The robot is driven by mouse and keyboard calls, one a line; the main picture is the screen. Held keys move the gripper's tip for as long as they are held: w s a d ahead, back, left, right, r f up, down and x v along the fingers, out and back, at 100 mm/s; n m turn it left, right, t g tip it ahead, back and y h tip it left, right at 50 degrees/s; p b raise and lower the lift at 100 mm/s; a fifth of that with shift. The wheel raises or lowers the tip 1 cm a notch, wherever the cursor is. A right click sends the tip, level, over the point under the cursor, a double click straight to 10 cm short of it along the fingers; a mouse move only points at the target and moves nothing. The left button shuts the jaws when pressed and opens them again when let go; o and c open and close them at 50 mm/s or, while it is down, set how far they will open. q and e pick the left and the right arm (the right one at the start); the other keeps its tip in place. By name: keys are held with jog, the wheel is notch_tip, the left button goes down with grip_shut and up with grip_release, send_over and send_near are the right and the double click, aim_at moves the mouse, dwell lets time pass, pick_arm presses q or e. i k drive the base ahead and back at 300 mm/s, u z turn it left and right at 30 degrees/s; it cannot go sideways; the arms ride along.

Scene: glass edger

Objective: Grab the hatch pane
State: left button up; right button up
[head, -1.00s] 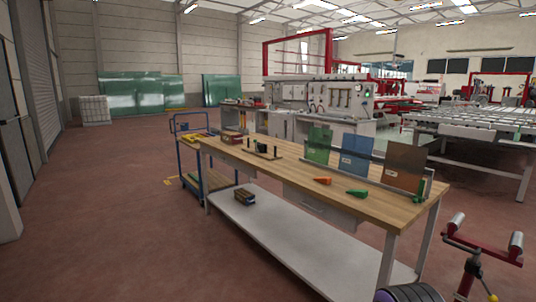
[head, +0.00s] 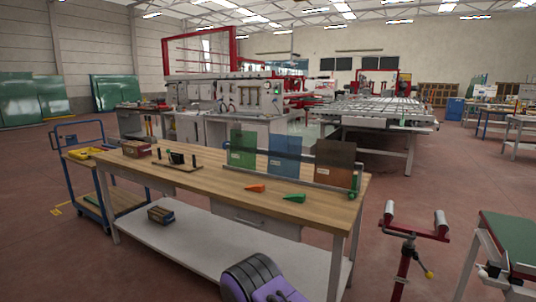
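Three small panes stand upright in a rack (head: 285,177) along the far side of the wooden workbench (head: 200,182). The green pane (head: 242,148) is on the left, the blue pane (head: 283,154) is in the middle, and the brown pane (head: 334,165) is on the right. Each seems to carry a small label, too small to read, so I cannot tell which is the hatch pane. Neither of my grippers shows in the head view.
An orange wedge (head: 255,188) and a green wedge (head: 294,198) lie on the bench before the panes. A blue cart (head: 78,166) stands left. A red roller stand (head: 408,236) and a green-topped table (head: 510,240) stand right. Open floor lies between bench and stand.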

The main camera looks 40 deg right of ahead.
aim_at(284, 152)
jog(key=i, duration=2.2)
jog(key=z, duration=1.25)
